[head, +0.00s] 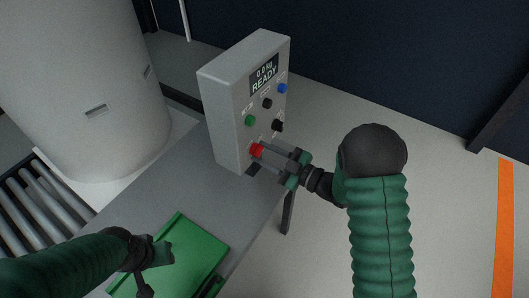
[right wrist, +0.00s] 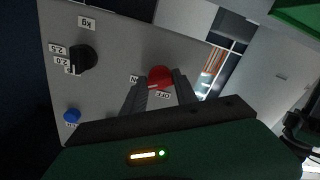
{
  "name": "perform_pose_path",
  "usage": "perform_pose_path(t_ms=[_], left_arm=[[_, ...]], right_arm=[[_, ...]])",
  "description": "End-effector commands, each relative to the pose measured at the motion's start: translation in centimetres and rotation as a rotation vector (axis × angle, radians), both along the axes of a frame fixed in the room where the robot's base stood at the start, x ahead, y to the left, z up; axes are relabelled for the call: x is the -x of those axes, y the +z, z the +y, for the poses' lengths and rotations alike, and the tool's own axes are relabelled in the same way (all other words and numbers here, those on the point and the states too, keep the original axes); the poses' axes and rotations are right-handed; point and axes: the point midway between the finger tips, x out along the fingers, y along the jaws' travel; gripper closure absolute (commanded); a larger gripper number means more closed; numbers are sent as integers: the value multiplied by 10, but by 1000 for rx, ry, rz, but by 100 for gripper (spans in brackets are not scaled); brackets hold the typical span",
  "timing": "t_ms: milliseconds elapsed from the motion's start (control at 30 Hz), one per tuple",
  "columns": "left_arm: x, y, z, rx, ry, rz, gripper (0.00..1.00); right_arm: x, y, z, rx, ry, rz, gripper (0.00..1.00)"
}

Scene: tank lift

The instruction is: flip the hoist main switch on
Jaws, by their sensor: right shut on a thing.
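The grey control box (head: 222,117) stands on the grey table, its display reading "0.0 kg READY". The red main switch knob (head: 257,149) is low on its front panel. In the right wrist view the red knob (right wrist: 160,75) sits between labels that look like ON and OFF. My right gripper (head: 261,152) is shut on the red knob, one finger on each side; the fingers also show in the right wrist view (right wrist: 162,88). The knob's exact angle is hard to read. My left gripper (head: 158,262) is over the green tray, its jaws unclear.
Green (head: 249,120), black (head: 277,126) and blue (head: 282,88) controls are close by on the panel. A green tray (head: 205,240) lies on the table (head: 150,190). A large pale tank (head: 75,80) and a roller conveyor (head: 35,205) are at left. The floor at right is clear.

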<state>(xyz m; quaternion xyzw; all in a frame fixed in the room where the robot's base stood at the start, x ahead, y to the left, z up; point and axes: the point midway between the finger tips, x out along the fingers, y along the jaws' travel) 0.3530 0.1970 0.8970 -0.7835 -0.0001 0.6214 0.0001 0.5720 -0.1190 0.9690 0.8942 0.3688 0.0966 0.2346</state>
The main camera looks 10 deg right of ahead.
Motion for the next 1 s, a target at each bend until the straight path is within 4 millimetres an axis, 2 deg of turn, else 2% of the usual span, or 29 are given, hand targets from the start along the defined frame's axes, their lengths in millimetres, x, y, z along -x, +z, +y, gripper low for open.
perform_pose_path(t_ms=[200, 233, 400, 767, 867, 1000], left_arm=[[0, 0, 0, 0, 0, 0, 64], [0, 0, 0, 0, 0, 0, 64], [0, 0, 0, 0, 0, 0, 64], [0, -1, 0, 0, 0, 0, 64], [0, -3, 0, 0, 0, 0, 64], [0, -6, 0, 0, 0, 0, 64]], right_arm=[[0, -1, 0, -6, 0, 7, 100], [0, -1, 0, -5, 0, 6, 64], [0, -1, 0, -4, 0, 6, 44], [4, -1, -5, -3, -2, 4, 44], [15, -1, -17, -3, -4, 4, 44], [43, -2, -45, -4, -8, 6, 44]])
